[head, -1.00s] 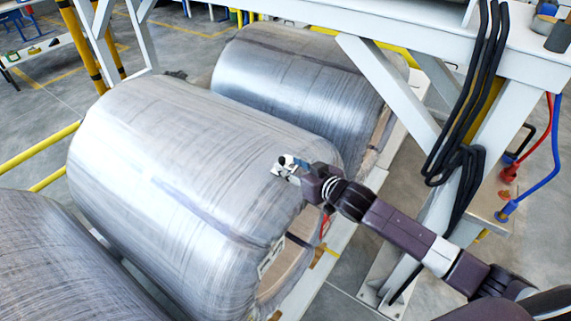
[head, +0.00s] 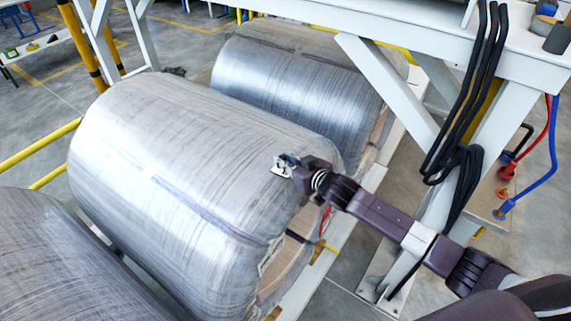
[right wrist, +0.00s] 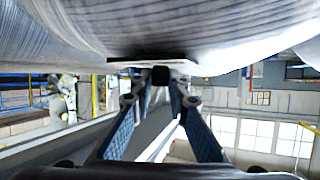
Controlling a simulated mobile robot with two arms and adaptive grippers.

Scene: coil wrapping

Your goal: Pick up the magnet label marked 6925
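My right gripper (head: 287,167) is over the near right end of the middle wrapped coil (head: 165,150). In the right wrist view the two fingers (right wrist: 161,82) come together on a small dark block (right wrist: 160,75) beneath a thin flat plate (right wrist: 140,63). This looks like a magnet label seen edge-on; its number is hidden. The plate is close under the coil's wrapped surface (right wrist: 190,25), and I cannot tell whether they touch. My left gripper is not in view.
Another wrapped coil (head: 300,85) lies behind and a third (head: 65,265) lies at the lower left. A white steel frame (head: 490,140) with hanging black cables (head: 468,110) stands at the right, close to my right arm. A yellow rail (head: 40,145) is at the left.

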